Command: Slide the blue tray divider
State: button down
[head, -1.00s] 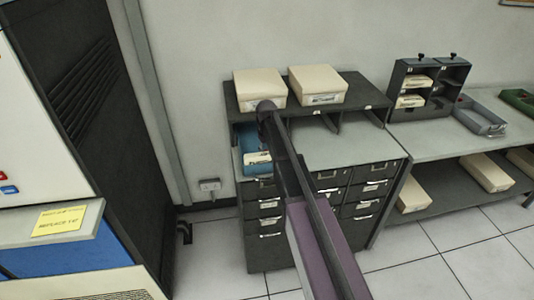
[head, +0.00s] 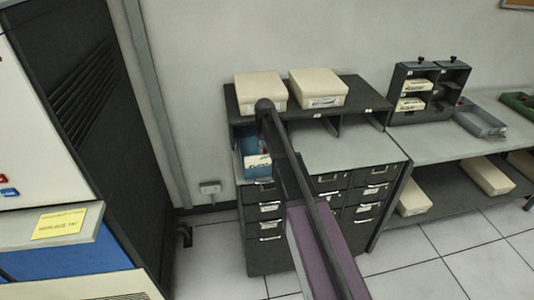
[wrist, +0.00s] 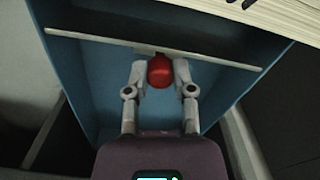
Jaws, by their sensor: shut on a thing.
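The blue tray (head: 250,140) sits in the left bay of the grey card cabinet, partly hidden by my arm. In the wrist view, its blue floor and walls (wrist: 95,85) fill the middle. The divider (wrist: 95,40) crosses the tray as a thin plate with a pale edge. A red knob (wrist: 159,71) sits at the middle of the divider. My gripper (wrist: 160,72) has its two fingers closed on either side of the knob. Pale punch cards (wrist: 285,15) lie beyond the divider at upper right; they also show in the head view (head: 257,167).
Two cream boxes (head: 260,90) stand on the cabinet's top shelf (head: 360,92), above the tray's bay. Drawers (head: 265,208) lie below. A side table (head: 440,138) with a black case (head: 428,92) and a grey tray (head: 480,121) stands right.

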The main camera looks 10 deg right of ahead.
jog(key=shift+w, duration=0.8)
jog(key=c, duration=0.7)
grip_release()
jog(key=shift+c, duration=0.2)
